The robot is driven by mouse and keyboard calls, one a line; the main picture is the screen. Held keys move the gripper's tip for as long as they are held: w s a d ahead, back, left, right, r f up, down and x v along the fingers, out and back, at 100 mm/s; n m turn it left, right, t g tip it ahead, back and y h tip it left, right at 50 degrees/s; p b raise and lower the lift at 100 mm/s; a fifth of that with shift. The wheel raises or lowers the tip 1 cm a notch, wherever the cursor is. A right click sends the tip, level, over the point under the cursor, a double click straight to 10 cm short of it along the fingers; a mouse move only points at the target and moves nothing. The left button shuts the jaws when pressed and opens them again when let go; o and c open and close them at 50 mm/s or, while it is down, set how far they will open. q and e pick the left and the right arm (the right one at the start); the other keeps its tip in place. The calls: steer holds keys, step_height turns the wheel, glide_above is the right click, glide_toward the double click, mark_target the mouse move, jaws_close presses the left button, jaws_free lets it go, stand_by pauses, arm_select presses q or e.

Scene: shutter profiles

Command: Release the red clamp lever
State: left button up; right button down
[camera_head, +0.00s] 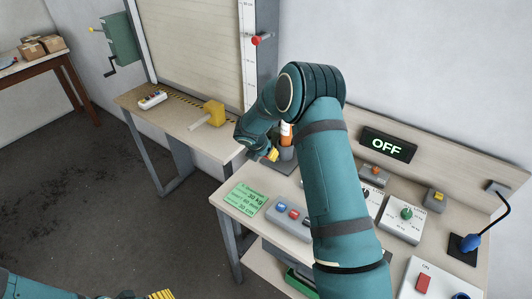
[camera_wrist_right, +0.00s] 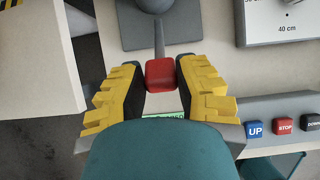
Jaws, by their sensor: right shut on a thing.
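The red clamp lever (camera_wrist_right: 160,75) shows in the right wrist view as a red grip on a thin grey rod, which runs up to a round grey post on a dark base plate (camera_wrist_right: 186,30). My right gripper (camera_wrist_right: 161,80) has its yellow-padded fingers on both sides of the red grip and is shut on it. In the head view, my right gripper (camera_head: 272,154) is beside the grey fixture (camera_head: 286,153) with an orange cylinder; my arm hides the lever there. Only a yellow edge of my left gripper (camera_head: 161,295) shows at the bottom border; its jaws cannot be made out.
A button box (camera_head: 287,214) and green card (camera_head: 246,198) lie near the table's front edge. An OFF display (camera_head: 388,145), dial box (camera_head: 402,218) and blue lamp (camera_head: 469,242) stand right. A yellow block (camera_head: 213,113) sits on the left bench. A red knob (camera_head: 256,40) is on the upright rail.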

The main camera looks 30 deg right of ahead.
steer(key=shift+w+d+r, duration=0.1)
steer(key=shift+d+r, duration=0.15)
steer(key=shift+d, duration=0.15)
steer(key=c, duration=0.6)
jaws_free()
steer(key=shift+f, duration=0.1)
steer(key=shift+a+r, duration=0.25)
steer(key=shift+r, duration=0.15)
steer(key=v, duration=1.1)
steer(key=shift+r, duration=0.1)
